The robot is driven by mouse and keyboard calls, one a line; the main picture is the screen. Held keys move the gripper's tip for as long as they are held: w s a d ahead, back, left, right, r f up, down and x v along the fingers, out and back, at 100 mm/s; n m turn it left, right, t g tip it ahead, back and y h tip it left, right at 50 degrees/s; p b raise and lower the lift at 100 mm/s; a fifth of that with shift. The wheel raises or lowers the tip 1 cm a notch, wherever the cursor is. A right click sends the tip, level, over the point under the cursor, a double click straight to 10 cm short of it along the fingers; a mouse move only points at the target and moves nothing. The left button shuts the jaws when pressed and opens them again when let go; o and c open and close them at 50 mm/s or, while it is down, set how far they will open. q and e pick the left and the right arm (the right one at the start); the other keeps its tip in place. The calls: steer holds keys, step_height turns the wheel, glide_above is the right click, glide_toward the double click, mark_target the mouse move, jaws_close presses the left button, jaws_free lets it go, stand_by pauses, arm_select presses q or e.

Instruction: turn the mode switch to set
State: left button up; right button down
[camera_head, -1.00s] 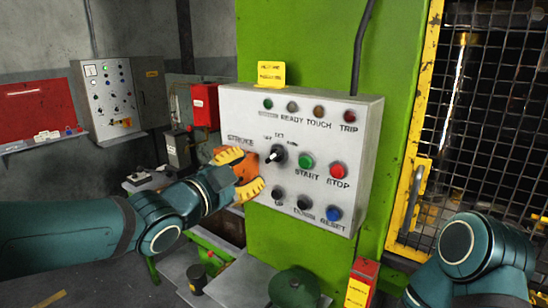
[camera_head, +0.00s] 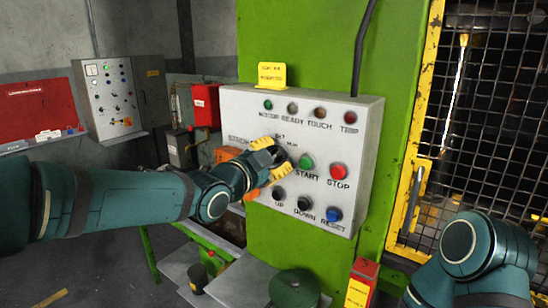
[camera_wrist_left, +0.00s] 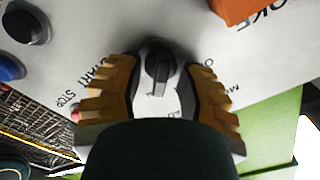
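The mode switch (camera_wrist_left: 158,68) is a black round knob with a raised grip bar on the pale control panel (camera_head: 235,108). In the left wrist view it sits between the two yellow-padded fingers of my left gripper (camera_wrist_left: 160,88), with gaps visible at its sides. The fingers are open around it. In the head view my left gripper (camera_head: 267,160) is at the panel's left middle and hides most of the switch and some of its position labels. My right arm shows at the lower right, but its gripper is out of view.
The green START button (camera_head: 306,162) and red STOP button (camera_head: 337,171) are close right of the gripper. UP (camera_head: 278,193), DOWN (camera_head: 304,204) and RESET (camera_head: 333,213) buttons are below. An orange part (camera_head: 228,155) is at the panel's left. A mesh fence (camera_head: 490,120) stands right.

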arm_select(q)
steer(key=shift+s, duration=0.1)
jaws_close()
steer(key=shift+a+n+b, duration=0.1)
steer(key=shift+n+b, duration=0.3)
steer(key=shift+n, duration=0.7)
steer(key=shift+r+n, duration=0.1)
steer(key=shift+n, duration=0.7)
steer(key=n, duration=0.4)
steer(key=shift+a+r+n, duration=0.1)
steer(key=shift+n, duration=0.3)
